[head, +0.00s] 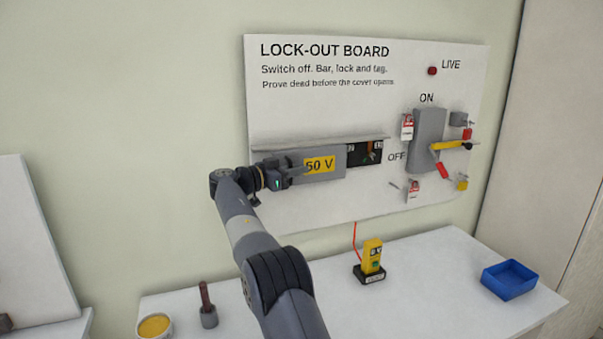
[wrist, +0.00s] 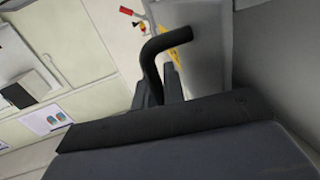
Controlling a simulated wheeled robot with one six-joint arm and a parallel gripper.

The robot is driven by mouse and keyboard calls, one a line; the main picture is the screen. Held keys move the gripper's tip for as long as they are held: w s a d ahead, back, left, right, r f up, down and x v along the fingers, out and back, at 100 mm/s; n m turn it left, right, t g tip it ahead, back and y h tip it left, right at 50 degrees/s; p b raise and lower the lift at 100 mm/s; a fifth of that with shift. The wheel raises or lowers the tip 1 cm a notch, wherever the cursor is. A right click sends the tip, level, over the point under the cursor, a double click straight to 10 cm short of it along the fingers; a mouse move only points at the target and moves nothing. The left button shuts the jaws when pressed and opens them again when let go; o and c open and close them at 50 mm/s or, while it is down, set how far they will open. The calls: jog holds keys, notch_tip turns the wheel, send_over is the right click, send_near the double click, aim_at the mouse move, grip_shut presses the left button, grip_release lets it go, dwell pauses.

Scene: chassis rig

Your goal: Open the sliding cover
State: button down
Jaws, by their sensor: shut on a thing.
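My gripper (head: 294,169) is at the cover's left part, shut on the cover's handle. In the wrist view the handle (wrist: 152,58) is a dark bent bar rising from between my fingers (wrist: 165,88), and the grey cover (wrist: 205,45) stands beside it. Part of the cover's left side is hidden by my gripper.
The board (head: 320,115) carries a grey switch box (head: 428,138) with a yellow bar (head: 450,145), red padlocks and tags. On the white table below stand a yellow tester (head: 372,256), a blue tray (head: 509,280), a dark-handled tool (head: 207,310) and a yellow-filled bowl (head: 155,326).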

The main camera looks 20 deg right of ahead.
jog(key=a, duration=0.3)
jog(key=shift+a+r, duration=0.1)
jog(key=c, duration=1.8)
grip_release()
jog(key=shift+o, duration=0.2)
jog(key=s+a+b, duration=0.1)
jog(key=s+a, duration=0.1)
jog(key=a, duration=0.8)
jog(key=shift+a, duration=0.35)
jog(key=shift+d, duration=0.1)
jog(key=w+d+p, duration=0.1)
jog(key=w+d, duration=0.1)
jog(key=d, duration=0.9)
